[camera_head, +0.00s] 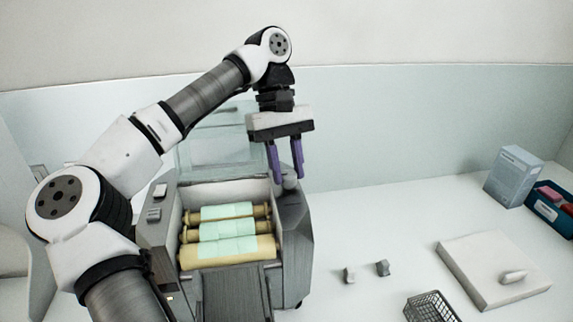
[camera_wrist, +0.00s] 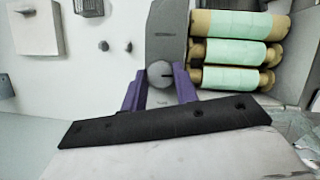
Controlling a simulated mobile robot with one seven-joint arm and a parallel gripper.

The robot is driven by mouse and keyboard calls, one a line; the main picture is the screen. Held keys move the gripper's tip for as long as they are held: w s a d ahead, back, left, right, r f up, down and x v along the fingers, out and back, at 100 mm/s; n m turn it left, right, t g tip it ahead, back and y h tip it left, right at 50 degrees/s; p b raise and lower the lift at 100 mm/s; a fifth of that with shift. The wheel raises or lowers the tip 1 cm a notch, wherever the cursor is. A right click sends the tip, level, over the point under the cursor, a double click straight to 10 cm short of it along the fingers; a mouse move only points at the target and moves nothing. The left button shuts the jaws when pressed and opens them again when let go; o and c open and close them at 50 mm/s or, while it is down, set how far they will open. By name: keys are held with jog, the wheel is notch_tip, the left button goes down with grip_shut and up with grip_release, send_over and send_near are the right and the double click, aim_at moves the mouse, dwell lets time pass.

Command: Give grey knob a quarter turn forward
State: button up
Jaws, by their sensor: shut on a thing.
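The grey knob (camera_wrist: 160,73) is a round knob with a dark mark line, on the top of the mill's grey side wall. In the head view the knob (camera_head: 290,184) sits at the back right of the mill (camera_head: 293,225). My gripper (camera_wrist: 160,78) has its purple fingers on either side of the knob and is shut on it. In the head view my gripper (camera_head: 286,178) reaches down from above, and its fingers partly hide the knob.
The mill holds several yellow rollers (camera_head: 228,250) with pale green bands. Two small grey pieces (camera_head: 382,267) lie on the white table. A wire basket (camera_head: 430,306), a white board (camera_head: 495,268), a grey-blue box (camera_head: 512,175) and a blue bin (camera_head: 550,210) stand to the right.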

jog(key=shift+m, duration=0.3)
dwell(0.4)
jog(key=o, duration=1)
jog(key=shift+c, duration=0.2)
